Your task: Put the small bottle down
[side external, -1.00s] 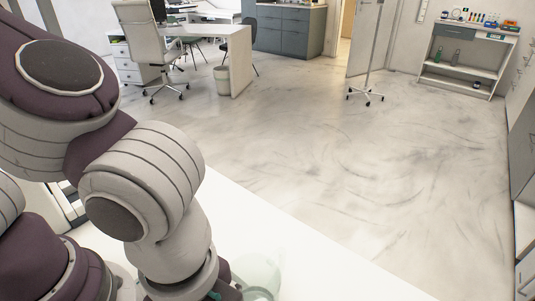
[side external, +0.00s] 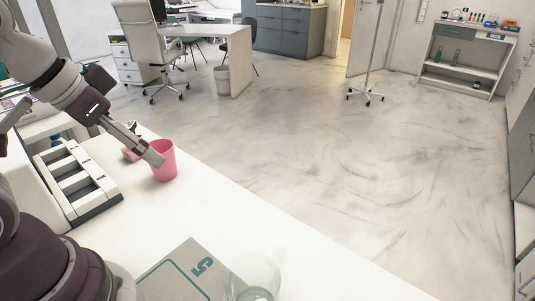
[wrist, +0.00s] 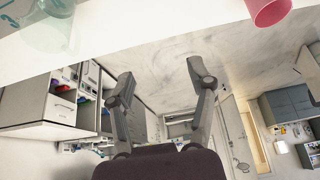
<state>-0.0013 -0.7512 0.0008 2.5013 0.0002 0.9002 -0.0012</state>
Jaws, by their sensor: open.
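My gripper (side external: 150,156) is open, with nothing between its fingers. It is above the white table at the left of the side view, overlapping the rim of a pink cup (side external: 165,165); I cannot tell whether they touch. In the wrist view my gripper (wrist: 157,72) has its two fingers wide apart, and the pink cup (wrist: 268,9) is off to the upper right, clear of them. A clear greenish vessel (side external: 258,278) stands at the table's near edge and shows at the wrist view's upper left (wrist: 45,28). I cannot clearly identify the small bottle.
A white slotted rack (side external: 78,183) stands left of the cup. A grey box with teal print (side external: 185,275) lies in the foreground. A small pink item (side external: 130,154) is partly hidden behind my gripper. The white table (side external: 225,215) is bare between cup and greenish vessel.

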